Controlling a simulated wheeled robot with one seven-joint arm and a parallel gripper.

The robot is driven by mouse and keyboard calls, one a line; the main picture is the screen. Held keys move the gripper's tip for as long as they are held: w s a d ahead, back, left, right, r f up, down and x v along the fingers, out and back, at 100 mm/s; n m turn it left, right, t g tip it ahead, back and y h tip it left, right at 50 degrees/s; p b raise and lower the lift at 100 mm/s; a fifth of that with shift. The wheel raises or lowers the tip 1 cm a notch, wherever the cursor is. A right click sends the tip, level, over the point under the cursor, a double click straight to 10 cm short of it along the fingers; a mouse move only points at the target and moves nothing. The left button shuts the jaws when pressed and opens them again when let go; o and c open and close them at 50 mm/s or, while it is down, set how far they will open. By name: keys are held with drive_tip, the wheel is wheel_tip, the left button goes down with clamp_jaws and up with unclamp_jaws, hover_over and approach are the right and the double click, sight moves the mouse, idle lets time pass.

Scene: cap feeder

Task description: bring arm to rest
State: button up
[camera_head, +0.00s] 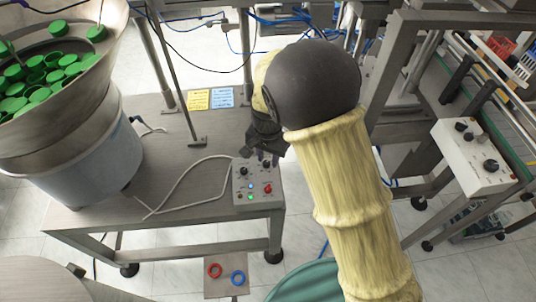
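My arm reaches up from the bottom right of the head view, in a yellowish sleeve with a dark rounded joint. My gripper (264,152) is at its far end, dark grey, just above the back edge of the control box (242,188). The arm partly hides the gripper, and its fingers are too small and dark to tell open from shut. I cannot tell whether it touches the box.
A feeder bowl (98,70) with several green caps (58,28) stands at the left on a metal table (190,208). A second control box (474,158) is at the right. A small plate (226,288) with red and blue rings is below the table. Metal frame posts stand behind.

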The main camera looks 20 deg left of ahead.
drive_tip(key=shift+r, duration=0.6)
drive_tip(key=w+d+r+t, duration=0.1)
drive_tip(key=d+r, duration=0.2)
drive_tip(key=d, duration=0.6)
drive_tip(key=w+d+r, duration=0.1)
drive_tip(key=d+r, duration=0.2)
drive_tip(key=d, duration=0.6)
drive_tip(key=s+d+r, duration=0.1)
drive_tip(key=s+d, duration=0.2)
drive_tip(key=d, duration=0.5)
drive_tip(key=s+d+r+t, duration=0.1)
drive_tip(key=s+d, duration=0.3)
drive_tip(key=d, duration=0.4)
drive_tip(key=shift+s+r+t, duration=0.25)
drive_tip(key=shift+r+t, duration=0.05)
drive_tip(key=shift+r, duration=0.1)
